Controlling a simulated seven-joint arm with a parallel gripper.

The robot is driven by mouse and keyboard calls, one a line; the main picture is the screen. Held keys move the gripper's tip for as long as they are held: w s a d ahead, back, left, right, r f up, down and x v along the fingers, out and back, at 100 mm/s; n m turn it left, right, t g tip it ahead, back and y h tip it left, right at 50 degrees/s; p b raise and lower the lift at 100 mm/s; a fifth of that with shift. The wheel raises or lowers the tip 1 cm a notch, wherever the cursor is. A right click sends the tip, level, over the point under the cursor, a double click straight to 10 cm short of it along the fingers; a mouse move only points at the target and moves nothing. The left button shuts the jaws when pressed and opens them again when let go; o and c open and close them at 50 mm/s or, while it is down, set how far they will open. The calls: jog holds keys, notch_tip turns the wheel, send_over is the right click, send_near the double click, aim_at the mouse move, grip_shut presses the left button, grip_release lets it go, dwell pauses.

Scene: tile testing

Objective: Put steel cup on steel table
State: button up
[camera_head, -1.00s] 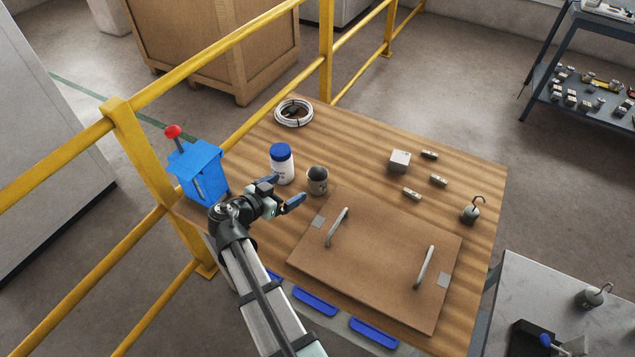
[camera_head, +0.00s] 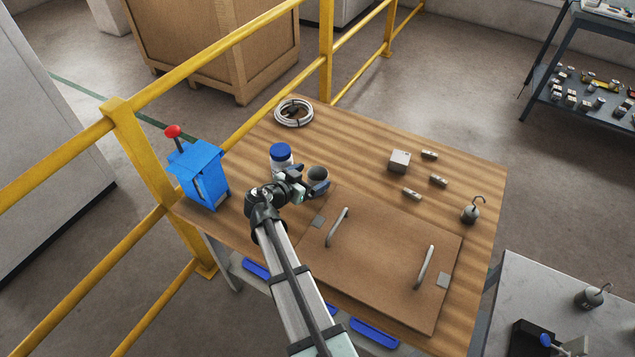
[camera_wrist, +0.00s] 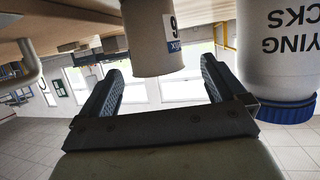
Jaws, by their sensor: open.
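The steel cup (camera_head: 318,173) is a small grey cup standing upright on the wooden tabletop (camera_head: 350,130). Its lower part is partly hidden by my gripper in the head view. My gripper (camera_head: 309,182) is open right at the cup. In the upside-down wrist view, the cup (camera_wrist: 152,38) appears between the two fingers of my gripper (camera_wrist: 160,68), near the tips, with a visible gap on each side. A number label shows on its side. A grey-topped table (camera_head: 535,290) at the lower right looks like the steel table.
A white bottle with a blue cap (camera_head: 281,158) stands close left of the cup; it also shows in the wrist view (camera_wrist: 280,60). A brown board with handles (camera_head: 375,265), a blue box with a red knob (camera_head: 200,177), a cable coil (camera_head: 293,113) and a hooked weight (camera_head: 470,211) are around.

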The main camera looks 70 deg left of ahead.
aim_at(323, 171)
jog(key=x, duration=0.3)
jog(key=shift+w, duration=0.3)
jog(key=c, duration=1.2)
jog(key=shift+c, duration=0.2)
